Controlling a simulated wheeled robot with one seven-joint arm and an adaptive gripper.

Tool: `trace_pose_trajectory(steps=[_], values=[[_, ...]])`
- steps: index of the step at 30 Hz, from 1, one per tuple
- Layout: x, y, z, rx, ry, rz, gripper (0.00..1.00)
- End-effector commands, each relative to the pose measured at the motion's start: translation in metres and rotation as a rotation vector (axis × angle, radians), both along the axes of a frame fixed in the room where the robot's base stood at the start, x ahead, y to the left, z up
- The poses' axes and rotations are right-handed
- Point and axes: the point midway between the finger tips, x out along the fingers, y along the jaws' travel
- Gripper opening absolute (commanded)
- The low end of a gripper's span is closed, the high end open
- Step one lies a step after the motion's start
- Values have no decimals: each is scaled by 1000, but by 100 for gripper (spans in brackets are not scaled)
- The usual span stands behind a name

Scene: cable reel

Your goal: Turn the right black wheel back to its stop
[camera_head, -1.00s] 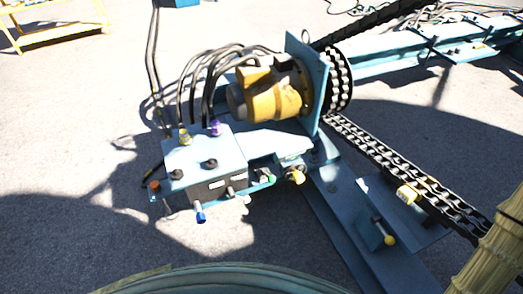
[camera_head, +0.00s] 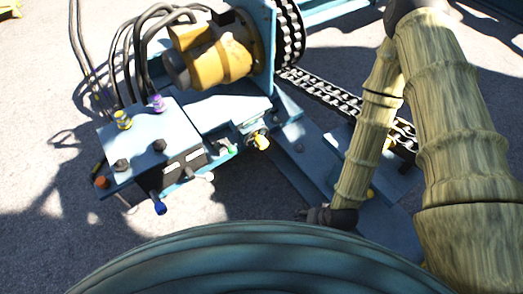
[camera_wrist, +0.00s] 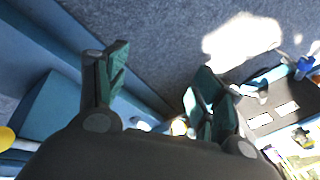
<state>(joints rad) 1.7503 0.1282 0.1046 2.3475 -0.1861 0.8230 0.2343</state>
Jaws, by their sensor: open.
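The blue control box (camera_head: 150,128) stands left of centre in the head view, with two small black wheels on its top. The right black wheel (camera_head: 159,146) sits near the front edge. The left black wheel (camera_head: 122,165) is closer to the left corner. My gripper (camera_head: 300,213) is low in the head view, right of the box and apart from it. In the wrist view my gripper (camera_wrist: 155,85) has its two green-padded fingers spread, with nothing between them. Part of the box (camera_wrist: 272,118) shows at the right edge there; I cannot make out the right wheel in that view.
A yellow motor (camera_head: 215,58) with black hoses stands behind the box. A chain (camera_head: 320,93) runs to the right behind my arm. Grey floor is clear at the left.

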Motion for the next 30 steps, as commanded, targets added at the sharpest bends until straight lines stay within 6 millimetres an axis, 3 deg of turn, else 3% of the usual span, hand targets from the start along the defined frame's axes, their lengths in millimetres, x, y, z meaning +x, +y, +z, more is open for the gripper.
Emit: trace_pose_trajectory(steps=[1,12,21,30], values=[[12,7,-24,31,-26,-22,68],[103,56,-86,290,-201,-182,68],[176,84,-118,519,-329,-298,68],[245,100,-137,762,-443,-395,68]])
